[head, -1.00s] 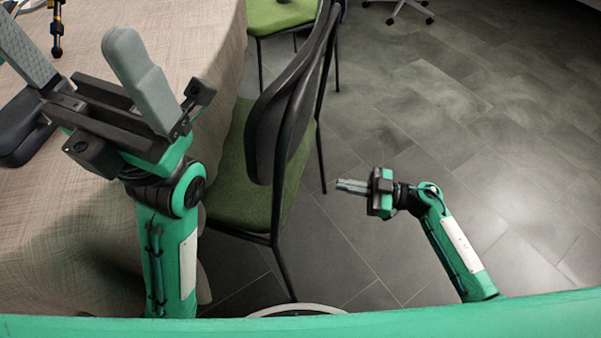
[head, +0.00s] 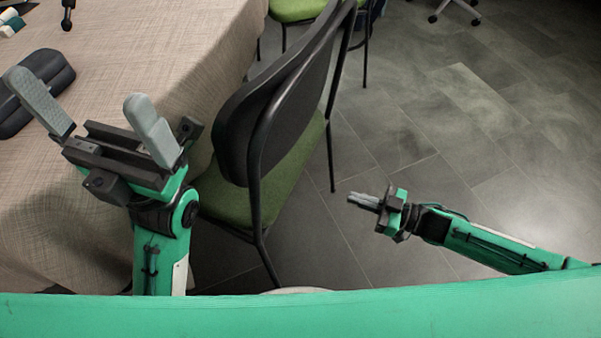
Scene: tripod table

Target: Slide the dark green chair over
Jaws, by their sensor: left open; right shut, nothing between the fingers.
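The chair (head: 243,203) has a green seat, a black backrest and a black frame. It stands on the floor beside the table, its seat partly hidden by its own backrest. My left gripper (head: 95,110) is open and empty, above the table edge to the left of the backrest. My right gripper (head: 352,197) is shut and empty, over the floor to the right of the chair and apart from it.
A table (head: 165,50) with a beige cloth fills the left side. A dark padded object (head: 40,85) lies on it near my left gripper. Another green chair (head: 296,10) stands behind. The tiled floor (head: 470,130) at the right is mostly clear.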

